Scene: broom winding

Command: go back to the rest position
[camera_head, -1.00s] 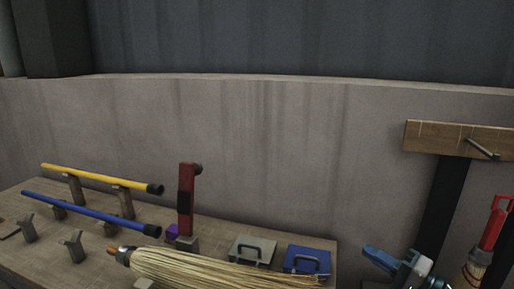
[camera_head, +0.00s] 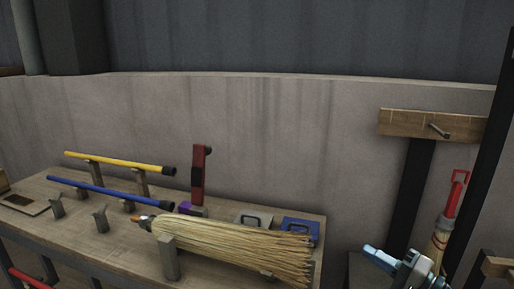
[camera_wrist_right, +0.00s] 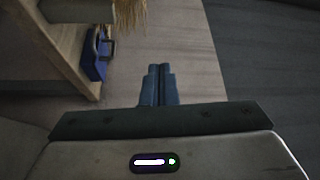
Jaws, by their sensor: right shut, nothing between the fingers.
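My right gripper (camera_head: 379,255) is at the lower right of the head view, to the right of the workbench and apart from everything. Its blue fingers are together with nothing between them; they also show in the right wrist view (camera_wrist_right: 159,85). My left gripper is in neither current view.
A red upright tool (camera_head: 198,175) and a blue case (camera_head: 300,229) are on the bench. A wooden board with a peg (camera_head: 405,124) is on a dark post at right. The bench's right edge is near my gripper.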

